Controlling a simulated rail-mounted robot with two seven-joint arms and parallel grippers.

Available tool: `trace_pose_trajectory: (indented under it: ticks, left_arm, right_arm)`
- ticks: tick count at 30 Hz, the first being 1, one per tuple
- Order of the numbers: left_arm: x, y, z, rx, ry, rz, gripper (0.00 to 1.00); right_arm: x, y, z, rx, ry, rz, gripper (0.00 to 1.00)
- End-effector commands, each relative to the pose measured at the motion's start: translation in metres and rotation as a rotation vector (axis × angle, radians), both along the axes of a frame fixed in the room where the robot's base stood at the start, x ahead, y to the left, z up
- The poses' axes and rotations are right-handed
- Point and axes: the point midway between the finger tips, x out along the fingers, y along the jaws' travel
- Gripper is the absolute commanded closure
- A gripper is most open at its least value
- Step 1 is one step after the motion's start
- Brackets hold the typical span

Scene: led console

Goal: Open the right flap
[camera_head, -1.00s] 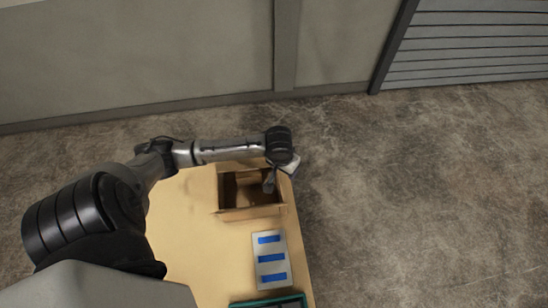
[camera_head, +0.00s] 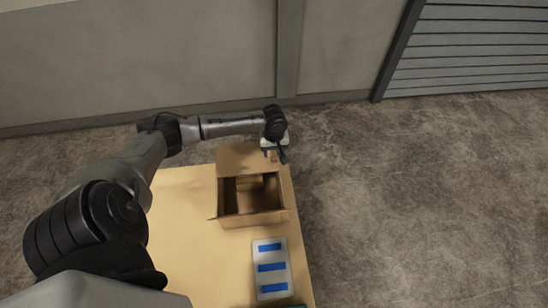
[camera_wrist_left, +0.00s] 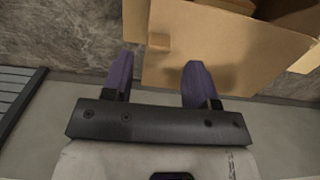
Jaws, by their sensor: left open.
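An open brown cardboard box (camera_head: 226,200) stands on the table near its right edge. Its far flap (camera_head: 240,158) is folded outward at the back. In the left wrist view a broad cardboard flap (camera_wrist_left: 215,50) with a small tab lies just past the fingers. My left gripper (camera_head: 276,154) is at the far right corner of the box, beside the far flap. In the wrist view its two purple fingers (camera_wrist_left: 160,78) are apart, with nothing held. Whether a finger touches the cardboard I cannot tell. My right gripper is not in view.
A light panel with several blue bars (camera_head: 271,279) lies on the wooden table (camera_head: 185,225) in front of the box. Bare floor (camera_head: 420,200) is to the right. A wall (camera_head: 150,60) and a slatted shutter (camera_head: 470,45) stand behind.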

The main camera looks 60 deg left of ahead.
Motion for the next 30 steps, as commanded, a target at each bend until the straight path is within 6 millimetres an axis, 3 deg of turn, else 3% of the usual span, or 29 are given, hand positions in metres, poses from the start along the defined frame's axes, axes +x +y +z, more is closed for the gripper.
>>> trace_pose_trajectory:
  ticks: [9,24,30]
  left_arm:
    - [0.0,0.0,-0.039,0.0,0.001,0.0,0.47]
    - [0.0,0.0,-0.048,0.001,0.0,-0.002,0.47]
    - [0.0,0.0,-0.048,0.001,0.0,-0.002,0.66]
  right_arm:
    - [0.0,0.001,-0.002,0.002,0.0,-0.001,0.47]
    - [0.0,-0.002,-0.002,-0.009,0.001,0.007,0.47]
    - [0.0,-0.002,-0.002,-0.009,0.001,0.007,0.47]
